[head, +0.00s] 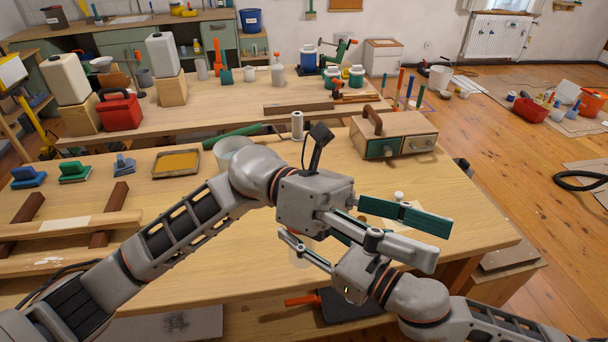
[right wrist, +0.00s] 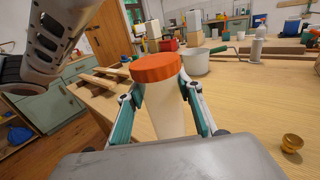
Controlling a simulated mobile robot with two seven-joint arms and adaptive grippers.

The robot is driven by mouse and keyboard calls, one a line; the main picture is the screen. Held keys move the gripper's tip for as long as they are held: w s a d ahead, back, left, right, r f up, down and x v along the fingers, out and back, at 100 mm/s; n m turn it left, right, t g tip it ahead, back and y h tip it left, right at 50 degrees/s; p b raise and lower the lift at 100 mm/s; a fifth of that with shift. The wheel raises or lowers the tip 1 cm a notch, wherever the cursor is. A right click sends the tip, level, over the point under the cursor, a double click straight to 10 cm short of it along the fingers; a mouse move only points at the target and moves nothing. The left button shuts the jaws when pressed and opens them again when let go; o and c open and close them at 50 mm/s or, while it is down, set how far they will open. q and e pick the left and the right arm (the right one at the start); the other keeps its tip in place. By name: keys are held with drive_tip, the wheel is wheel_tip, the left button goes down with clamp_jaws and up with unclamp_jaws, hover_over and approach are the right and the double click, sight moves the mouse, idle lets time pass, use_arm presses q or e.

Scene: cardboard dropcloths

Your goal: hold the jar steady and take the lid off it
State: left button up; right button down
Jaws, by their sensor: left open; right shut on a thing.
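The jar (right wrist: 165,112) is a pale cylinder with an orange lid (right wrist: 156,67) on top, upright in the right wrist view. My right gripper (right wrist: 161,96) is shut on the jar's body below the lid, one finger on each side. In the head view the jar (head: 301,250) is mostly hidden behind my grippers, and its lid does not show. My left gripper (head: 432,240) is open and empty, its fingers pointing right above the bench, apart from the jar. I cannot tell whether the jar's base touches the bench.
A wooden drawer box (head: 409,140) stands at the bench's back right. A pale pot (head: 229,150), a paint tray (head: 176,162) and sanding blocks (head: 75,172) lie to the left. A small brass cup-like thing (right wrist: 292,142) is right of the jar.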

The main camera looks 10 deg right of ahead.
use_arm(q)
drive_tip(key=w+f+m+t+y, duration=0.5)
drive_tip(key=f+m+t+y, duration=0.1)
drive_tip(key=f+m+y, duration=0.1)
drive_tip(key=w+a+t+y, duration=0.2)
drive_tip(key=w+a, duration=0.1)
drive_tip(key=w, duration=0.1)
drive_tip(key=w+a+m+t+y, duration=0.1)
drive_tip(key=w+a+t+y, duration=0.1)
drive_tip(key=w+a+t, duration=0.1)
drive_tip(key=w+a+r+m+t+y, duration=0.1)
drive_tip(key=w+a+t+y, duration=0.1)
drive_tip(key=w, duration=0.4)
drive_tip(key=shift+w+a+r+t+y, duration=0.1)
drive_tip(key=shift+a+t+y, duration=0.3)
drive_tip(key=shift+a, duration=0.65)
drive_tip(key=shift+a+f, duration=0.1)
drive_tip(key=shift+f, duration=0.1)
wheel_tip(320, 180, down, 7)
drive_tip(key=shift+f, duration=0.2)
drive_tip(key=c, duration=1.2)
